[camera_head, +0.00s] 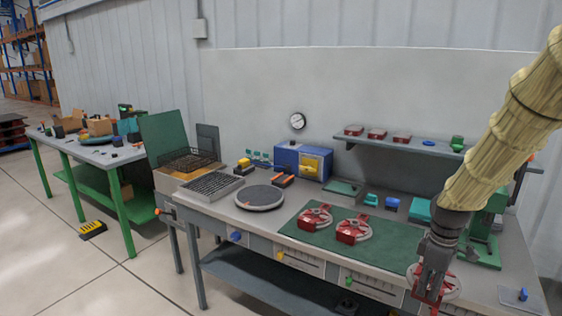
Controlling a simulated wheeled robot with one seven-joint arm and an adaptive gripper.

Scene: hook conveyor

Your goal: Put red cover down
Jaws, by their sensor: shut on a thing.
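My gripper (430,288) points down at the front right of the workbench and is shut on a red cover (420,277). The fingers hide part of this cover. A pale round part (452,284) shows beside and behind it; I cannot tell whether the cover touches it. Two more red covers (315,215) (353,230) sit on pale round parts on the green mat (310,235), left of my gripper. Three red pieces (377,133) lie in a row on the grey wall shelf (425,149).
A round grey plate (260,198), a grey grid tray (207,186) and a blue box (300,161) stand on the left half of the bench. A green stand (486,240) is close behind my gripper at right. Blue and teal pieces lie behind the mat.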

